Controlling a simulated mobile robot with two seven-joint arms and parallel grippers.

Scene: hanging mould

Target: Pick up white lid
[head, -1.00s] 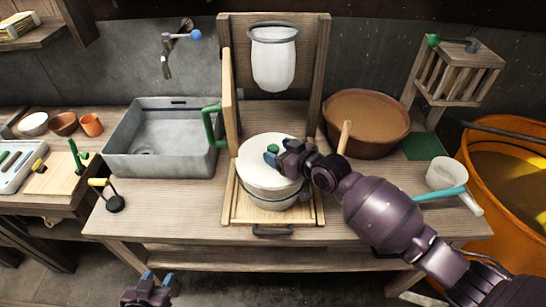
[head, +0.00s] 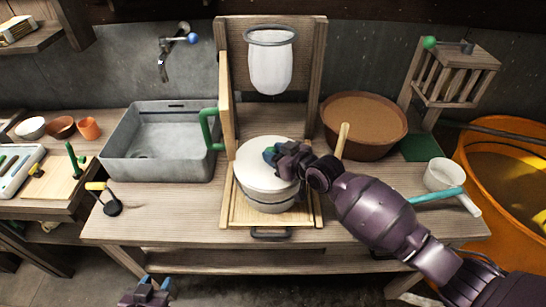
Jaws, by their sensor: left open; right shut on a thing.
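The white lid (head: 262,179) is a round disc that lies on top of a round pot (head: 270,200) in the wooden frame at the middle of the bench. My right gripper (head: 271,154) reaches in from the right and is shut at the knob on top of the lid. The fingers hide most of the knob. The lid still appears to rest on the pot; I cannot tell whether there is a gap. My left gripper (head: 150,284) is low at the bottom edge, open and empty, in front of the bench and away from the lid.
A white bag (head: 270,66) hangs in a ring above the pot. A grey sink (head: 160,155) is at left, with a green handle (head: 206,130) beside the frame. A brown bowl (head: 366,118), a white cup (head: 442,174) and an orange tub (head: 508,205) are at right.

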